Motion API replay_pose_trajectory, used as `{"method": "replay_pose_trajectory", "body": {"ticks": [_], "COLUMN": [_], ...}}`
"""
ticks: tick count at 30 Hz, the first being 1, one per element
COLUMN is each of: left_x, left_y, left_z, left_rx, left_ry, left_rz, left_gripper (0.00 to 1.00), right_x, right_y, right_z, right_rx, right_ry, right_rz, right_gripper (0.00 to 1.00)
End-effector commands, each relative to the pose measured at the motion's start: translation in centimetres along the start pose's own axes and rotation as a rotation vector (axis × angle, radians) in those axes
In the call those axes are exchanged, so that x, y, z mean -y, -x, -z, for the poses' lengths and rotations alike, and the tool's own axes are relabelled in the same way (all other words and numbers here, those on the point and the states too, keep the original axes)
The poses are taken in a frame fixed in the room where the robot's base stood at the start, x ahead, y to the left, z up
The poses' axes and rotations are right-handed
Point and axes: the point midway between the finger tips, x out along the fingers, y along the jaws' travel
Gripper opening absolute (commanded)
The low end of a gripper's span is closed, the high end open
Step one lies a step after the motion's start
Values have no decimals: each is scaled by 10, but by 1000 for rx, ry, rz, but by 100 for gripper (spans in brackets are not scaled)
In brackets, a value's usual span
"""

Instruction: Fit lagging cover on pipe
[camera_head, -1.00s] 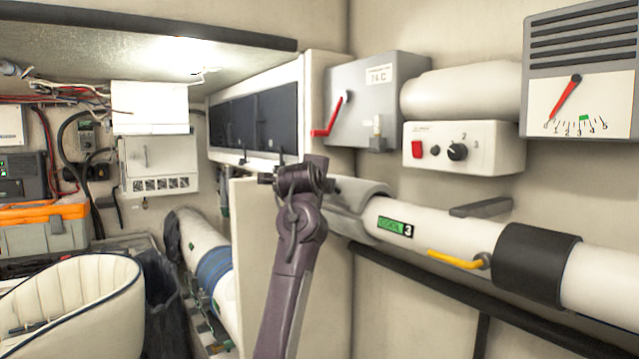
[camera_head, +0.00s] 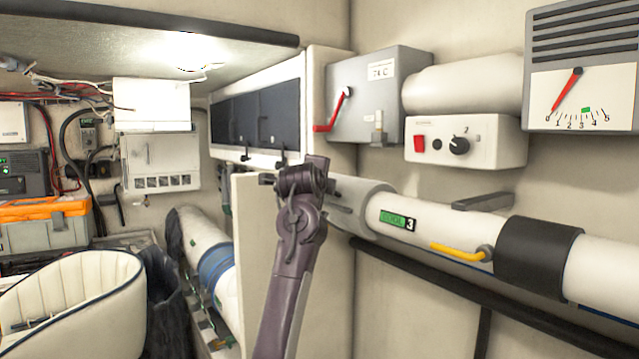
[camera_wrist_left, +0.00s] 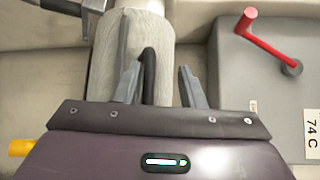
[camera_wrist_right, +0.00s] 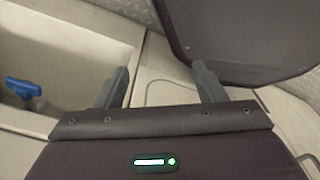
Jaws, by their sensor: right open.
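The white pipe (camera_head: 470,225) runs along the right wall and carries a green label with a 3. The grey lagging cover (camera_head: 372,208) sits around the pipe, left of the label. My left gripper (camera_head: 325,180) is at the cover's left part. In the left wrist view the cover (camera_wrist_left: 138,45) lies behind the fingers (camera_wrist_left: 160,88). A dark bar shows between them, close to the left finger, and whether they clamp anything is unclear. My right gripper (camera_wrist_right: 160,85) is open and empty, away from the pipe and outside the head view.
A yellow lever (camera_head: 457,252) and a black sleeve (camera_head: 540,262) are further right on the pipe. A grey box with a red handle (camera_head: 380,95) is above the cover. A black rail (camera_head: 450,285) runs below. A blue handle (camera_wrist_right: 22,88) shows near my right gripper.

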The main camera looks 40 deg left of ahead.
Motion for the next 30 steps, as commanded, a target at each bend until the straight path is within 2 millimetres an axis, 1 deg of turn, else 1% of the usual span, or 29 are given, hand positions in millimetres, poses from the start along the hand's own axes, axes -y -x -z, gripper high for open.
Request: {"method": "replay_pose_trajectory", "body": {"ticks": [5,8,11,18,21,25,30], "left_x": [-4,-4,-4,-4,-2,-1,0], "left_y": [-2,2,13,56,69,78,80], "left_z": [2,2,2,0,-1,-1,-1], "left_rx": [-4,-3,-1,1,1,1,0], "left_ry": [-3,-3,-3,-3,0,-1,1], "left_rz": [-8,-6,-2,2,2,1,0], "left_gripper": [36,36,36,36,36,36,36], "right_x": [0,0,0,0,0,0,0], "right_y": [0,-3,-9,-26,-30,-32,-31], "right_z": [0,0,-1,-2,-3,-3,-3], "right_rx": [0,0,0,0,0,0,0], "right_ry": [0,0,0,0,0,0,0], "right_rz": [0,0,0,0,0,0,0], "right_gripper": [64,64,64,64,64,64,64]}}
